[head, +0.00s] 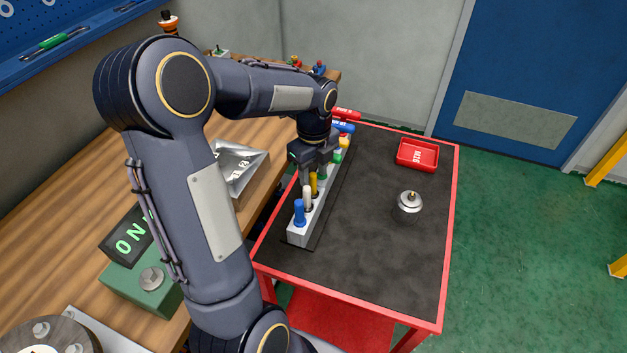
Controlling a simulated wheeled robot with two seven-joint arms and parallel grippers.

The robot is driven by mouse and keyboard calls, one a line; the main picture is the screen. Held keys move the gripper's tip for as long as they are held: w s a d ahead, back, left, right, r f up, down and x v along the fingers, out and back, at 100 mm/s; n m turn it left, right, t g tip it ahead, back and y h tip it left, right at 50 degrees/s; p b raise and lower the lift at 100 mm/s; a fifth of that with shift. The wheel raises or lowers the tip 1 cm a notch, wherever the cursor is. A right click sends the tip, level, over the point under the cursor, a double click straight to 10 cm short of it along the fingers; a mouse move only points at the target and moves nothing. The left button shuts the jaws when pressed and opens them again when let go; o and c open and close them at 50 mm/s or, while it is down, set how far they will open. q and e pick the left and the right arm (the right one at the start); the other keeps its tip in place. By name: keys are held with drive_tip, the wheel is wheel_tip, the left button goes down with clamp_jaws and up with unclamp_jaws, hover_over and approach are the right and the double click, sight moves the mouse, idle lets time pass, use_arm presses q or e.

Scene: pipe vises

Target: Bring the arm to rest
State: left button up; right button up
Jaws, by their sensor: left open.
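My left arm comes in from the lower left and reaches over the red cart with the black top (375,245). My left gripper (311,178) is open and points down over a long grey rack (298,238) on the cart's left side. The rack holds a row of upright pieces with coloured handles, among them a blue one (299,212), a white one (307,197) and a yellow one (314,183). The gripper's fingers are close to the middle pieces and partly hide them. I cannot tell whether they touch. My right gripper is not in view.
A red tray (417,155) and a round metal part (409,203) stand on the cart. A wooden bench (60,235) on the left holds a metal tray (238,165) and a green box (150,285).

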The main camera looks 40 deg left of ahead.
use_arm(q)
drive_tip(key=shift+r, duration=1.7)
drive_tip(key=shift+s+d+r, duration=0.1)
drive_tip(key=shift+s, duration=0.05)
drive_tip(key=s+d+r+n+t+h, duration=0.1)
drive_tip(key=s+d+n+t+h, duration=0.1)
drive_tip(key=s+d+n, duration=0.5)
drive_tip(key=s+d+r+n+t+h, duration=0.1)
drive_tip(key=s+d+r+n+t, duration=0.1)
drive_tip(key=s+d+n, duration=0.5)
drive_tip(key=s+n+t, duration=0.1)
drive_tip(key=s+n, duration=0.2)
drive_tip(key=n, duration=0.4)
drive_tip(key=shift+s+n+t+h, duration=0.3)
drive_tip(key=shift+h, duration=0.1)
